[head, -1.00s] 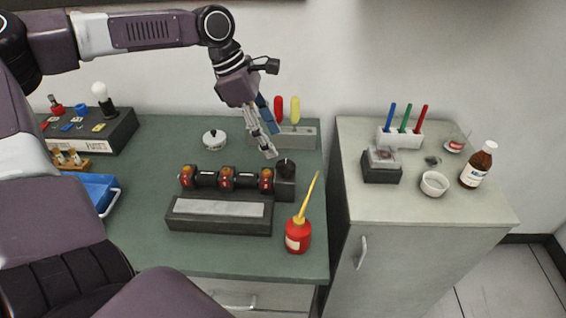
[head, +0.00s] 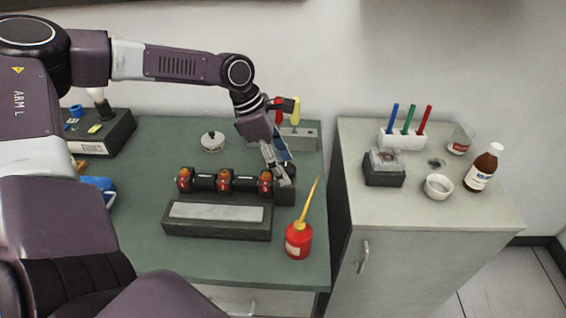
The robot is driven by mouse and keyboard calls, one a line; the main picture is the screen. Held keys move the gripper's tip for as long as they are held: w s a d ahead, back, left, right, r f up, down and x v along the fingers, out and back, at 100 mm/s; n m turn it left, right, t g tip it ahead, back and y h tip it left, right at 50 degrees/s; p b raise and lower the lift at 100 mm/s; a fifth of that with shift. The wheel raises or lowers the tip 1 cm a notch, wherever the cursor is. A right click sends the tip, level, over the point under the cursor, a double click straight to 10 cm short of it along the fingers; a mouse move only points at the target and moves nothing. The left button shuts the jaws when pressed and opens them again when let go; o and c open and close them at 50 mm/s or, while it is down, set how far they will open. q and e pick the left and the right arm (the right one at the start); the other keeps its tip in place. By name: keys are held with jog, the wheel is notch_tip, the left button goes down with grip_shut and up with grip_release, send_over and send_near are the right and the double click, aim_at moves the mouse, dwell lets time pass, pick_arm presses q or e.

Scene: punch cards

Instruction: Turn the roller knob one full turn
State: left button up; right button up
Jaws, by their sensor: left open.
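The roller device (head: 224,182) lies on the green bench, a dark shaft with several red and orange rollers. At its right end is a dark block (head: 286,197). The round black knob seen on this block earlier is now mostly or wholly hidden behind my left gripper. My left gripper (head: 285,181) is open and points down at the top of the block. I cannot tell whether its fingers touch the knob or only sit around it. My right gripper is out of view.
A dark box with a pale strip (head: 216,212) lies in front of the rollers. A red oil can (head: 299,240) with a tall yellow spout stands close to the right. A tool holder (head: 300,138) is behind my gripper. A white lidded dish (head: 212,141) sits behind the rollers.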

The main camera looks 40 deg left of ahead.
pick_arm(q)
jog(key=c, duration=1.2)
jog(key=shift+o, duration=0.2)
jog(key=shift+m, duration=0.4)
